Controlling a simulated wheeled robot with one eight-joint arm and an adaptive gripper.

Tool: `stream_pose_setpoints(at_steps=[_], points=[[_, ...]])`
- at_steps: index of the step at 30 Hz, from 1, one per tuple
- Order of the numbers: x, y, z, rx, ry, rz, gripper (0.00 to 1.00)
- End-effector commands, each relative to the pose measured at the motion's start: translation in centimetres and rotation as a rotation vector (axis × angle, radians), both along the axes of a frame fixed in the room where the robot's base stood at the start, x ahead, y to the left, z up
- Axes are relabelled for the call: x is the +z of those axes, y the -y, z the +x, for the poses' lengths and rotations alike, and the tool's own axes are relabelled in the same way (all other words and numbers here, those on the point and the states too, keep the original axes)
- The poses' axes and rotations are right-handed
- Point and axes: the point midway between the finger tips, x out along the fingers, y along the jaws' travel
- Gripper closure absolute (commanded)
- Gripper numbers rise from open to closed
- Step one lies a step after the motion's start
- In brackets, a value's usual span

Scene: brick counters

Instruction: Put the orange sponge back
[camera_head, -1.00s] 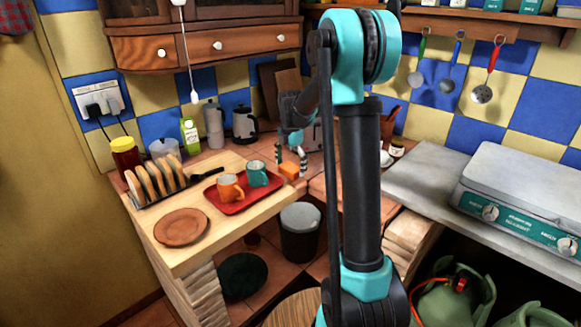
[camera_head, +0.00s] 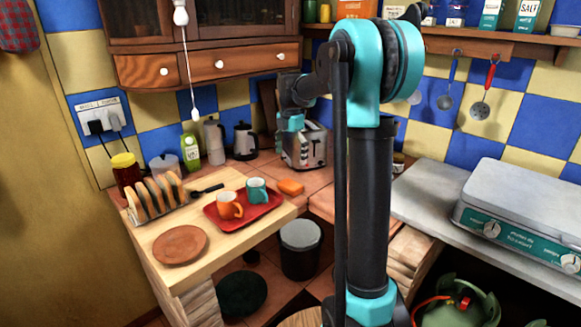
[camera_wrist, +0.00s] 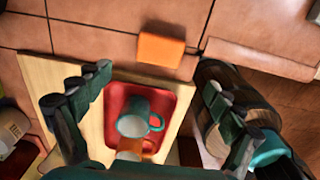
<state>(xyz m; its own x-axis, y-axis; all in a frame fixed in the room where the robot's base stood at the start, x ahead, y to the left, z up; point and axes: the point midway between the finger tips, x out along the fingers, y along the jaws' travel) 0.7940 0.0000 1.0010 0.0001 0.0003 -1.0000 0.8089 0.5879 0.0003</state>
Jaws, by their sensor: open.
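The orange sponge (camera_head: 290,187) lies flat on the tiled counter, just past the far right corner of the wooden board. In the wrist view the sponge (camera_wrist: 161,50) is at the upper middle, beyond the fingertips and resting on the tiles. My gripper (camera_head: 291,148) is above the sponge in the head view, in front of the toaster, and apart from the sponge. In the wrist view my gripper (camera_wrist: 156,82) has its two fingers spread wide with nothing between them.
A red tray (camera_head: 267,208) on the wooden board (camera_head: 205,250) carries an orange mug (camera_head: 229,205) and a teal mug (camera_head: 257,190). A toast rack (camera_head: 157,195) and brown plate (camera_head: 180,245) share the board. A toaster (camera_head: 306,150) and kettle (camera_head: 245,141) stand behind.

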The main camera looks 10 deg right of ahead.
Motion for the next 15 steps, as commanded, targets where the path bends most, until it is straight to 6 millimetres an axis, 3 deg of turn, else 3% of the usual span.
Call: stream_pose_setpoints(at_steps=[5,8,15], points=[[0.3,0.2,-1.0,-0.065,0.012,0.001,0.07],[-0.6,0.7,-3.0,-0.221,0.037,0.007,0.07],[-5.1,2.1,-11.1,-0.832,0.131,0.067,0.07]])
